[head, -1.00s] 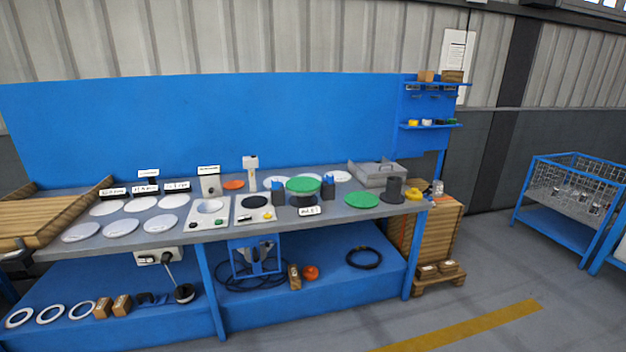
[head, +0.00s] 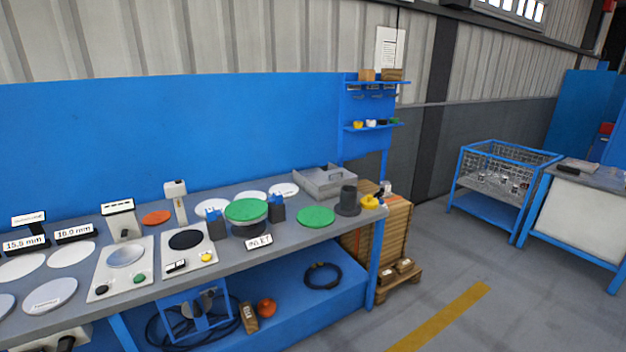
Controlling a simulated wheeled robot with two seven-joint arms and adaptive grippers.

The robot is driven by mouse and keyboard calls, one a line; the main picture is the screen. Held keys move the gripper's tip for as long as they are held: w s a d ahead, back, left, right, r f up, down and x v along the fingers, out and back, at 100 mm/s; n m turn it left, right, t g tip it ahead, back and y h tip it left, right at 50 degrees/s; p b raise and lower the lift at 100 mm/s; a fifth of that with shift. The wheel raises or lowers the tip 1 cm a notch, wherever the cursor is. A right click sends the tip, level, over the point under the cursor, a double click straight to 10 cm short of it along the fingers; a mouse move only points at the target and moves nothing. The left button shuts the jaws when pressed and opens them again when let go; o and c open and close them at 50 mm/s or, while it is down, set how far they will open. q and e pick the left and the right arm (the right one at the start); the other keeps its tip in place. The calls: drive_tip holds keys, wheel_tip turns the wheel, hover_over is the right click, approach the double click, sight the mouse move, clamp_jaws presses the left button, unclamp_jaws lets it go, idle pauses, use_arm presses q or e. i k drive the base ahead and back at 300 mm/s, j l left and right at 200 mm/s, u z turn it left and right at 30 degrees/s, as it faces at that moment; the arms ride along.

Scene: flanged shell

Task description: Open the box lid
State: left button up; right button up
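The likely box is a grey metal box (head: 325,181) at the back right of the workbench, against the blue back panel. A flat grey top with a small handle (head: 338,176) shows on it; whether the lid is fully shut is too small to tell. Neither of my grippers shows in the head view.
The workbench (head: 288,239) holds a green-topped round part (head: 246,210), a green disc (head: 315,216), a dark grey cylinder (head: 348,200) and white discs. A wooden crate (head: 392,231) stands at its right end. A blue wire cart (head: 500,180) is farther right. The floor (head: 450,270) between is open.

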sight(338, 177)
drive_tip(key=i+j+z, duration=0.4)
drive_tip(key=i+j, duration=0.15)
drive_tip(key=j, duration=0.25)
drive_tip(key=i+j+z, duration=0.2)
drive_tip(key=j, duration=0.25)
